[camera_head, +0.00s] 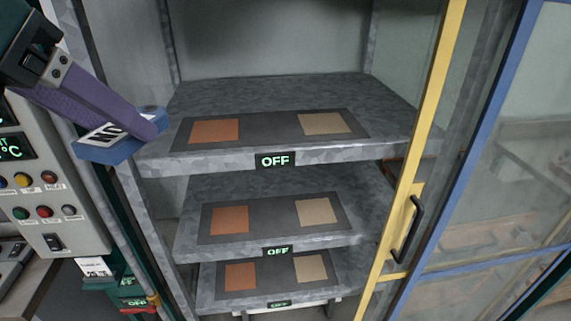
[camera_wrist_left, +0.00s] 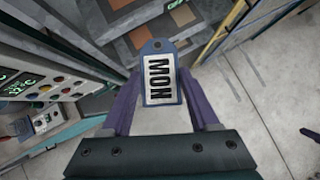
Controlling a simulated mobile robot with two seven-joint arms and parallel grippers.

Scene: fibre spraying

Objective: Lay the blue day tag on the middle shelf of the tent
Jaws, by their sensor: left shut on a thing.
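The blue day tag (camera_head: 118,150) is at the left in the head view, in front of the left end of the top shelf. In the left wrist view the tag (camera_wrist_left: 160,46) has a white face reading MON. My left gripper (camera_head: 150,125), with purple fingers, is shut on the tag and holds it in the air. In the left wrist view the fingers (camera_wrist_left: 160,95) flank the tag's sides. The middle shelf (camera_head: 190,225) of the tent is grey, with an orange and a tan square on a dark panel, and carries no tag. My right gripper is not in view.
The top shelf (camera_head: 290,92) is above and the bottom shelf (camera_head: 207,292) below, each with an OFF label. A yellow-framed door with a black handle (camera_head: 408,230) stands at the right. A control panel (camera_head: 50,190) with coloured buttons is at the left.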

